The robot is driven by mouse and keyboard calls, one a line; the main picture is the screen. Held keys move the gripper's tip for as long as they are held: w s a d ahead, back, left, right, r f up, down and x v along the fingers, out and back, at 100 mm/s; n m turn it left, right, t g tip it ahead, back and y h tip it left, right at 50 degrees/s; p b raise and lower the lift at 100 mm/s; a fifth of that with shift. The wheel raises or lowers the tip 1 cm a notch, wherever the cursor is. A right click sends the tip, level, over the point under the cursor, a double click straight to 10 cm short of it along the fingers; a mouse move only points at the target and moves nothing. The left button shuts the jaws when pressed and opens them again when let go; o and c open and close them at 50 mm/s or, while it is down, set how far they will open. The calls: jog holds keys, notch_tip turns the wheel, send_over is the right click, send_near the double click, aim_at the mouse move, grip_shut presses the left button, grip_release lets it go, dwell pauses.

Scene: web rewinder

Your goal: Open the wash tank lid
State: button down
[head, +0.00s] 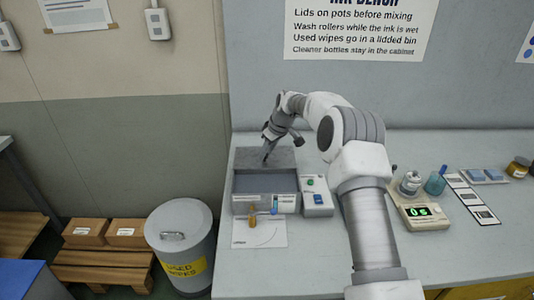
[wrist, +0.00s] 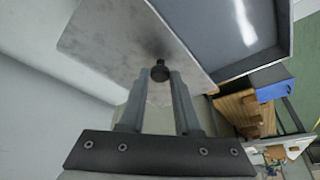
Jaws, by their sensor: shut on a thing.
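The wash tank (head: 264,205) stands on the bench with its top uncovered, showing a grey-blue inside. Its grey lid (head: 245,157) stands raised at the tank's back edge; its exact tilt is hard to tell. In the wrist view the lid is a pale mottled plate (wrist: 105,35) beside the tank's dark opening (wrist: 225,30). My gripper (head: 267,160) is at the lid. It is shut on the lid's black knob (wrist: 160,71), which sits between the fingertips (wrist: 160,78).
A control box (head: 317,203) with green and blue buttons adjoins the tank's right. A white sheet (head: 260,236) and small orange and blue items lie in front. A scale (head: 421,214), jars and cards are right. A lidded bin (head: 184,245) stands left of the bench.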

jog(key=shift+w, duration=0.4)
jog(key=c, duration=0.6)
grip_release()
jog(key=v, duration=1.7)
jog(key=shift+r, duration=0.2)
jog(key=shift+s, duration=0.1)
